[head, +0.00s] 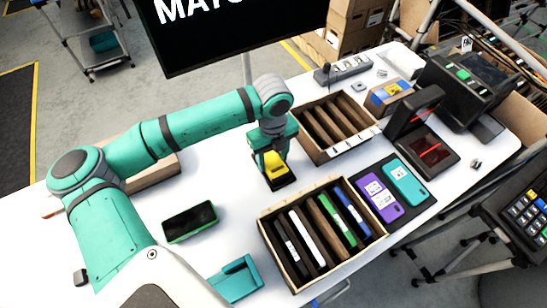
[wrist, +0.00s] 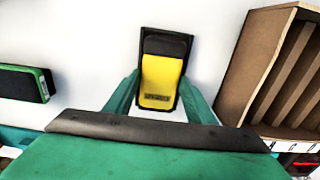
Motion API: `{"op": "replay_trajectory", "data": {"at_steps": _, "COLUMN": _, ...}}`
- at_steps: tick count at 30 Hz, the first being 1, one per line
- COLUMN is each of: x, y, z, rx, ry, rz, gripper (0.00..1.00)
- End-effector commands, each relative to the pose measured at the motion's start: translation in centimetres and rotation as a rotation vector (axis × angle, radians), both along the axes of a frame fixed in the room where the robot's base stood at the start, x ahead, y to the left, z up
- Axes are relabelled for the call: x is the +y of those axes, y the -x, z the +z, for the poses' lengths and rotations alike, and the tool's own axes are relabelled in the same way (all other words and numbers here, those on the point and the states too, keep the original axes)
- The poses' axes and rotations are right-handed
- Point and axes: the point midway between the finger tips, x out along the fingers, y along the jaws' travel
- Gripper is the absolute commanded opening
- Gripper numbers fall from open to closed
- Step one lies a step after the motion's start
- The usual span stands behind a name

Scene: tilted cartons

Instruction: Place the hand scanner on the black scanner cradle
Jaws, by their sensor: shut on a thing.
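The hand scanner (head: 274,162) is yellow with a dark end. My gripper (head: 272,150) is shut on its sides; the wrist view shows green fingers to the left and right of the scanner (wrist: 159,88). The black scanner cradle (head: 281,184) is directly below it on the white table. In the wrist view the cradle (wrist: 168,31) shows as a black border around the scanner's far end. The scanner hides most of the cradle. I cannot tell whether the two touch or a small gap is left.
An empty slotted carton (head: 299,112) stands behind and right, close to my gripper. A carton with several upright devices (head: 276,255) stands in front. A green-edged black box (head: 190,222) lies at front left. The table between it and the cradle is clear.

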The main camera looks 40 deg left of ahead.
Motion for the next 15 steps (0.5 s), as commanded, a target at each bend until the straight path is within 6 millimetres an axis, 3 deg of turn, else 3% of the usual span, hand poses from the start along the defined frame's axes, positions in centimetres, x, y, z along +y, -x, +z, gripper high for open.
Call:
{"op": "replay_trajectory", "data": {"at_steps": 4, "x": -0.02, "y": 0.01, "z": -0.28, "rx": 0.000, "ry": 0.001, "rz": 0.000, "gripper": 0.32}}
{"op": "replay_trajectory", "data": {"at_steps": 5, "x": -0.01, "y": 0.01, "z": -0.29, "rx": 0.000, "ry": 0.000, "rz": 0.000, "gripper": 0.55}}
{"op": "replay_trajectory", "data": {"at_steps": 7, "x": 0.00, "y": 0.02, "z": -0.27, "rx": 0.000, "ry": 0.000, "rz": 0.000, "gripper": 0.69}}
{"op": "replay_trajectory", "data": {"at_steps": 15, "x": -0.01, "y": 0.01, "z": -0.24, "rx": 0.000, "ry": 0.000, "rz": 0.000, "gripper": 0.69}}
